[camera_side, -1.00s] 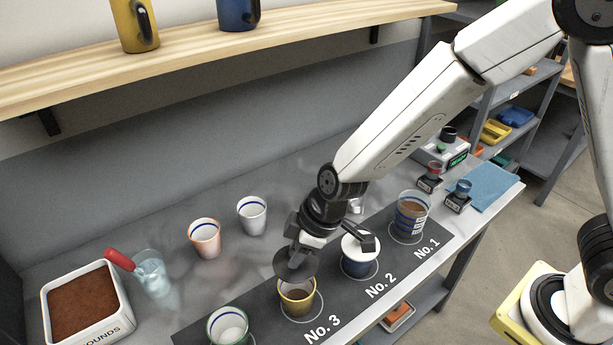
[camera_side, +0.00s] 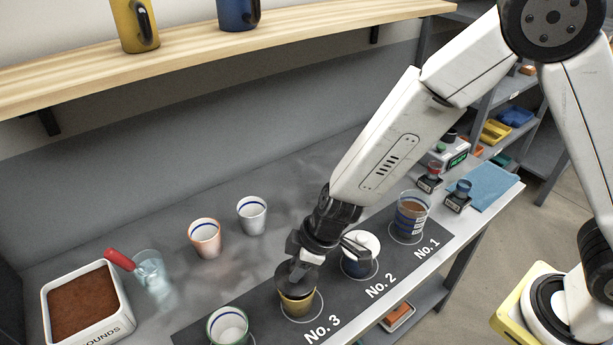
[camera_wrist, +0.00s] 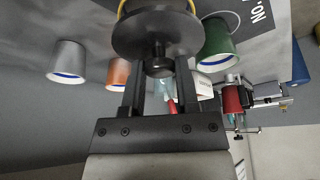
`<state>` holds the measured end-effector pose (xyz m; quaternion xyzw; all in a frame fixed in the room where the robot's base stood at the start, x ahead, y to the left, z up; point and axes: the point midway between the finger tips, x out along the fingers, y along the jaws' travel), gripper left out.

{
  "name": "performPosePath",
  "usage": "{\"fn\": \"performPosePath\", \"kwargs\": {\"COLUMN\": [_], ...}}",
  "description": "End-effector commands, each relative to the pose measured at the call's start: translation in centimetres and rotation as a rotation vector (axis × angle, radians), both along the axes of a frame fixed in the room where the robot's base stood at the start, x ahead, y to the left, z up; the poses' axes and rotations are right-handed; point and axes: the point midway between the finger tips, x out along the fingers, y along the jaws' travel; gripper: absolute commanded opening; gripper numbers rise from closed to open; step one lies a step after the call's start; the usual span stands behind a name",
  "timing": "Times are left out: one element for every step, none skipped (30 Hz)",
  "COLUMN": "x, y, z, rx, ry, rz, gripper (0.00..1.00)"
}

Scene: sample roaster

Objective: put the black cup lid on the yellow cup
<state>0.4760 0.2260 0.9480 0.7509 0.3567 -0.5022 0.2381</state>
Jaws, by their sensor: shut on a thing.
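The yellow cup (camera_side: 298,306) stands on the dark mat by the No. 3 label, and part of its yellow edge (camera_wrist: 125,9) shows behind the lid in the wrist view. The black cup lid (camera_wrist: 157,35) is a round disc with a knob. My gripper (camera_wrist: 158,72) is shut on that knob. In the side view my gripper (camera_side: 299,271) is right over the yellow cup, with the lid (camera_side: 286,281) at the cup's mouth. The lid hides most of the mouth, and I cannot tell whether it touches the rim.
A white-lidded cup (camera_side: 360,262) stands close to the right at No. 2, and a green cup (camera_side: 228,328) at the left. A glass with brown contents (camera_side: 411,222) is at No. 1. An orange cup (camera_side: 205,238) and a white cup (camera_side: 252,215) stand behind.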

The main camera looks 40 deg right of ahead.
Motion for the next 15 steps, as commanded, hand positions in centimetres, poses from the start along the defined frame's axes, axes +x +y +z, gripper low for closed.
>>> {"fn": "performPosePath", "kwargs": {"x": [0.0,0.0,0.0,0.0,0.0,0.0,0.0,0.0,0.0,0.0,0.0,0.0,0.1,0.1,0.1], "y": [0.0,0.0,0.0,0.0,0.0,0.0,0.0,0.0,0.0,0.0,0.0,0.0,0.0,0.0,0.0], "z": [-0.2,-0.4,-0.6,-0.7,-0.8,-0.9,-1.0,-1.1,-1.2,-1.2,-1.3,-1.3,-1.4,-1.4,-1.4], "rx": [0.000,0.000,0.000,0.000,0.000,0.000,-0.001,0.000,0.000,0.000,0.000,0.000,-0.001,-0.001,-0.001], "ry": [0.000,0.000,0.000,0.000,0.000,0.000,-0.001,0.000,-0.001,-0.001,-0.001,-0.002,-0.002,-0.002,-0.002], "rz": [-0.001,0.000,-0.001,-0.001,0.000,-0.001,0.000,-0.001,0.000,0.000,0.000,-0.001,0.000,0.000,0.000], "gripper": [0.00,0.00,0.00,0.00,0.00,0.00,0.00,0.00,0.00,0.00,0.00,0.00,0.00,0.00,0.00]}}
